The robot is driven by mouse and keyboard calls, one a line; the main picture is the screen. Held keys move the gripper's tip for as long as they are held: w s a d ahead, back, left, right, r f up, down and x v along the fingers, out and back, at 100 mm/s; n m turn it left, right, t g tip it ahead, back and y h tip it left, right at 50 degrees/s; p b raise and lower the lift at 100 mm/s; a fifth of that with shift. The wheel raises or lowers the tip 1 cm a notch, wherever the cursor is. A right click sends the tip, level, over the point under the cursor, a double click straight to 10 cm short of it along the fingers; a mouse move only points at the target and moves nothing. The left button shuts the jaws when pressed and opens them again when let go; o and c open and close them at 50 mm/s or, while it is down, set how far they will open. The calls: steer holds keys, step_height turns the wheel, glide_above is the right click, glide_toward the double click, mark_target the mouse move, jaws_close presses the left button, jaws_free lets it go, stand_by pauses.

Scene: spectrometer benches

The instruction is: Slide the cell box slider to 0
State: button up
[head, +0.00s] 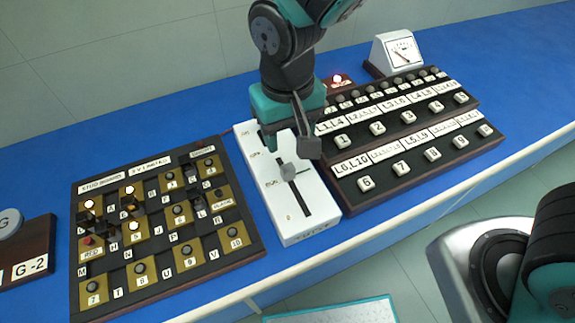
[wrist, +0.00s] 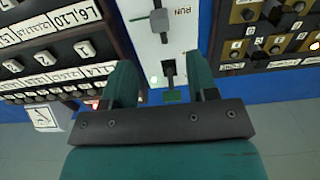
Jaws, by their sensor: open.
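The white cell box (head: 258,160) stands upright-faced on the blue bench between two dark panels. A small 0-like mark (head: 289,217) is printed by the slot's lower end. My teal gripper (head: 288,146) is over the upper part of the box, open and empty, close to the knob. In the wrist view the knob (wrist: 159,20) shows beyond the open fingers (wrist: 160,62), not between them. Whether a finger touches the box is unclear.
A dark stud board (head: 150,240) lies close on the left. A stepped button panel (head: 400,130) lies close on the right, with a meter (head: 398,52) behind it. A lit red lamp (head: 337,79) stands behind my gripper. Open bench lies at the back left.

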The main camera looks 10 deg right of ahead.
mark_target(288, 168)
step_height(288, 168, down, 10)
steer(key=shift+f, duration=0.15)
steer(key=shift+c, duration=0.2)
jaws_close()
steer(key=shift+s, duration=0.1)
